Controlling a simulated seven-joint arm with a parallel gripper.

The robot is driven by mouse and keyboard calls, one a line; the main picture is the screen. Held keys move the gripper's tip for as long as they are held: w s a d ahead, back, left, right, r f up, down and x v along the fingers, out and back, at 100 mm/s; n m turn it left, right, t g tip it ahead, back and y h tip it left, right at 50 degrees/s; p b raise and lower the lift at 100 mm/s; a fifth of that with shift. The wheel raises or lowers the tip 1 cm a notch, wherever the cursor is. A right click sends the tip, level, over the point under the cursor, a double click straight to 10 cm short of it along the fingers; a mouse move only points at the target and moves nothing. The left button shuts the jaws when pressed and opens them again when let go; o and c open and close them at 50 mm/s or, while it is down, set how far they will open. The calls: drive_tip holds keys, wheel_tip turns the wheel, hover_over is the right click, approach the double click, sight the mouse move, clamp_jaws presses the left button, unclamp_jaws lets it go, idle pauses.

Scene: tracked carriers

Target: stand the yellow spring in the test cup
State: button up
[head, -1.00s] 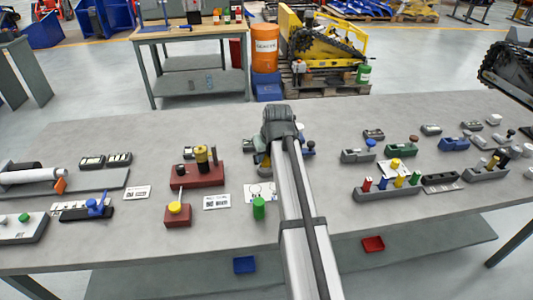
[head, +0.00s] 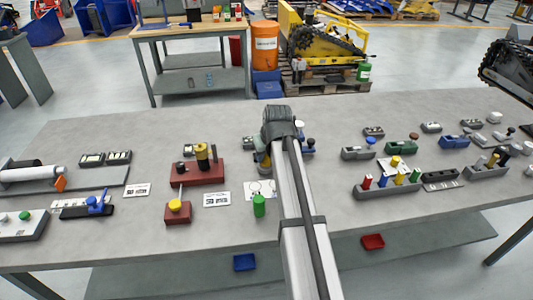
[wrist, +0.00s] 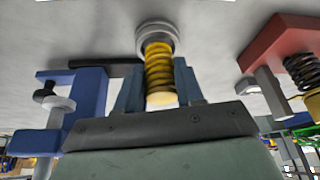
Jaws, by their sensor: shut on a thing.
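The yellow spring (wrist: 158,72) is between the two fingers of my gripper (wrist: 157,88), which is shut on it. In the wrist view, which looks upside down, a pale end of the spring shows close to my palm. The spring's other end meets a grey round cup (wrist: 157,38), apparently the test cup, against the table. I cannot tell how deep the spring sits in it. In the head view my gripper (head: 281,140) hides most of this spot.
A blue fixture (wrist: 85,95) stands on one side of my fingers. A red fixture (wrist: 280,55) with a dark spring is on the other. In the head view, a red block (head: 198,175) with a yellow post and a green cylinder (head: 259,206) are left of my arm. Bare table (head: 335,190) lies right.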

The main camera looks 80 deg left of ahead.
drive_tip(key=shift+f, duration=0.6)
idle(0.3)
drive_tip(key=o, duration=1.1)
drive_tip(key=shift+o, duration=0.6)
drive_tip(key=o, duration=0.4)
drive_tip(key=shift+r, duration=0.15)
drive_tip(key=shift+r, duration=3.35)
